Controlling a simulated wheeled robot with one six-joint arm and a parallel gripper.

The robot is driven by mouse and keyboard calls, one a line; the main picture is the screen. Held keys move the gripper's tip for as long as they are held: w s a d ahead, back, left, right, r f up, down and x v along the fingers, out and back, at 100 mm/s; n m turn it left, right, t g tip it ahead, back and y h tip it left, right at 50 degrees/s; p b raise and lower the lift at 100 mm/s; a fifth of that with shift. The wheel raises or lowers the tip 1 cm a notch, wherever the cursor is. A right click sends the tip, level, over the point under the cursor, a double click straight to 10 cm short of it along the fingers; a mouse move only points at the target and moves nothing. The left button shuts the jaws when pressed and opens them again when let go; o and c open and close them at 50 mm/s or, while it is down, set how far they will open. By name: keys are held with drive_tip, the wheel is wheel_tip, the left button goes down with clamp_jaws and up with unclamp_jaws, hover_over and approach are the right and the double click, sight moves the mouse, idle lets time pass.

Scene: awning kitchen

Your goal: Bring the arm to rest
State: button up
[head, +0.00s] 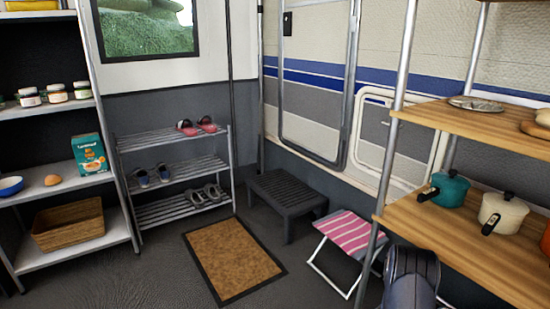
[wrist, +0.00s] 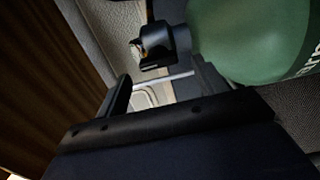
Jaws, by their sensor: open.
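My gripper (wrist: 165,75) shows in the wrist view as a dark wide body with two dark fingers spread apart. It is open, and I see nothing held between the fingers. Part of my arm (head: 410,278) shows in the head view at the bottom right, beside the wooden shelf rack; the gripper itself is out of that view. A large green rounded thing (wrist: 250,35) with partial white lettering fills the upper right of the wrist view, close beyond the right finger. I cannot tell whether they touch.
The wooden rack (head: 440,222) holds a teal pot (head: 448,190) and a cream pot (head: 502,214) near my arm. A folding stool (head: 350,232), a dark step (head: 287,195) and a shoe rack (head: 172,165) stand beyond. Floor around the brown mat (head: 232,258) is clear.

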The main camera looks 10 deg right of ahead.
drive_tip(key=p+v, duration=0.2)
drive_tip(key=v, duration=0.6)
drive_tip(key=w+d+m+p, duration=0.1)
drive_tip(key=w+d+m, duration=0.3)
drive_tip(key=d+m, duration=0.5)
drive_tip(key=shift+r+m+p, duration=0.2)
drive_tip(key=shift+m+p, duration=0.2)
drive_tip(key=shift+m, duration=4.2)
drive_tip(key=shift+w, duration=0.1)
